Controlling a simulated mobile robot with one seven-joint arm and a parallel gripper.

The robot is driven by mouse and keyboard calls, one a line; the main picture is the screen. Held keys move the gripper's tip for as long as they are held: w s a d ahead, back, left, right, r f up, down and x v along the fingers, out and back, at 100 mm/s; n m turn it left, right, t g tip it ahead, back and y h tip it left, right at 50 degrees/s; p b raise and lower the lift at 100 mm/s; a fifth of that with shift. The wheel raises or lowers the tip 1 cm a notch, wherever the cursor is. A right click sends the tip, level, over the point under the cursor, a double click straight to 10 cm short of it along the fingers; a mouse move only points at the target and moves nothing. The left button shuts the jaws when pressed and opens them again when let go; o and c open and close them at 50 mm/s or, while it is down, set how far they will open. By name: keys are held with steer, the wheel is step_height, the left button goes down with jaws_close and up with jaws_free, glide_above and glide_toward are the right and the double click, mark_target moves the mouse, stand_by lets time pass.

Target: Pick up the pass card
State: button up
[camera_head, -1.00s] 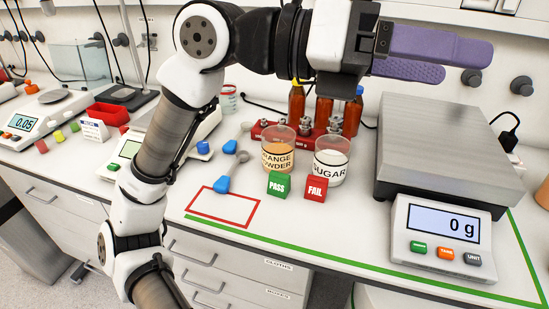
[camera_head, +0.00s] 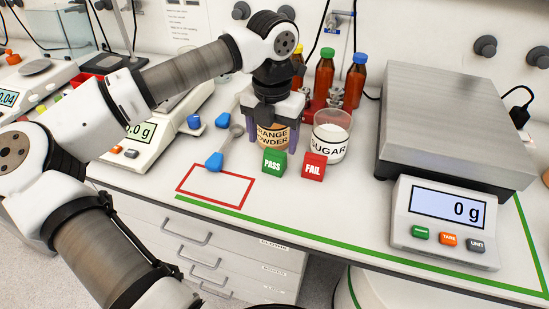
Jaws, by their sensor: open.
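The pass card (camera_head: 274,163) is a small green block with white "PASS" lettering. It stands on the bench in front of the orange powder beaker. My gripper (camera_head: 270,148) points down over the orange powder beaker (camera_head: 272,136), behind the pass card. Its purple fingers are spread apart, one on each side of the beaker as seen from here. I cannot tell whether they touch it. The pass card is in front of the fingers and not between them.
The red fail card (camera_head: 313,167) stands just right of the pass card. The sugar beaker (camera_head: 331,136) is behind it. A blue-handled scoop (camera_head: 214,161) lies to the left, above a red outlined rectangle (camera_head: 215,206). A large scale (camera_head: 445,220) fills the right side.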

mark_target(273, 158)
steer(key=shift+w+d+f+p, duration=0.1)
steer(key=shift+f+p, duration=0.55)
steer(key=shift+f, duration=1.35)
steer(key=shift+w+f+p, duration=0.1)
steer(key=shift+f+p, duration=0.5)
steer(key=shift+f, duration=1.35)
steer(key=c, duration=1.1)
steer(key=shift+o, duration=0.2)
steer(key=shift+r, duration=0.15)
